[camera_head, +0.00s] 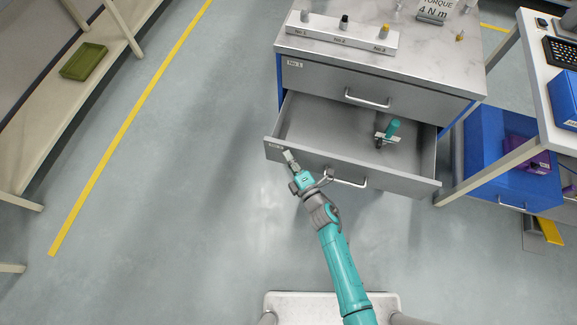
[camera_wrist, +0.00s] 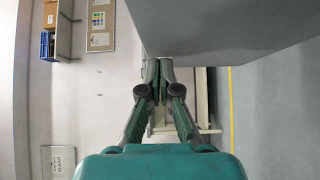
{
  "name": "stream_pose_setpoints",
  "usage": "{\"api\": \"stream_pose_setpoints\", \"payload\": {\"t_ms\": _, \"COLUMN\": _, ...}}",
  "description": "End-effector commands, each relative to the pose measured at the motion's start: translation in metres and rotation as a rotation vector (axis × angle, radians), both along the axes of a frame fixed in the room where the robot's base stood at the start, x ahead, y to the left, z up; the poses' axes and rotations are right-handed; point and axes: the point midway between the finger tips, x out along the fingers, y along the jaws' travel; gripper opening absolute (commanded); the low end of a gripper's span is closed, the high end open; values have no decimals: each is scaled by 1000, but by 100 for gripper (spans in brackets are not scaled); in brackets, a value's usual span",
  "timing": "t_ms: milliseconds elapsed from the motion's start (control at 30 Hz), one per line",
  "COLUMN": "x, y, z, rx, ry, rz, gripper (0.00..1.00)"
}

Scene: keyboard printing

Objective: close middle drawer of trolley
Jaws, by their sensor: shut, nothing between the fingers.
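The trolley (camera_head: 470,75) is a grey and blue cabinet with a marbled top. Its middle drawer (camera_head: 400,180) is pulled out, with a bar handle (camera_head: 345,181) on its front. In the wrist view my gripper (camera_wrist: 160,65) shows shut fingers below a large grey surface (camera_wrist: 230,30), likely part of the drawer.
The top drawer (camera_head: 390,90) is shut. A white block with several labelled items (camera_head: 335,37) stands on the trolley top. A workbench (camera_head: 560,135) with blue boxes is at right. A shelf with a green tray (camera_head: 83,62) is at left. The floor between is clear.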

Motion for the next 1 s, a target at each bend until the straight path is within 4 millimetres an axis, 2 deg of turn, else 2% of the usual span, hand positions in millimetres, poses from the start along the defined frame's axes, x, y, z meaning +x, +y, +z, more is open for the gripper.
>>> {"api": "stream_pose_setpoints", "payload": {"t_ms": 633, "x": 10, "y": -3, "z": 0, "rx": 1, "ry": 0, "rz": -1, "gripper": 0}}
{"api": "stream_pose_setpoints", "payload": {"t_ms": 1000, "x": 49, "y": -14, "z": 1, "rx": 1, "ry": -2, "rz": -3, "gripper": 0}}
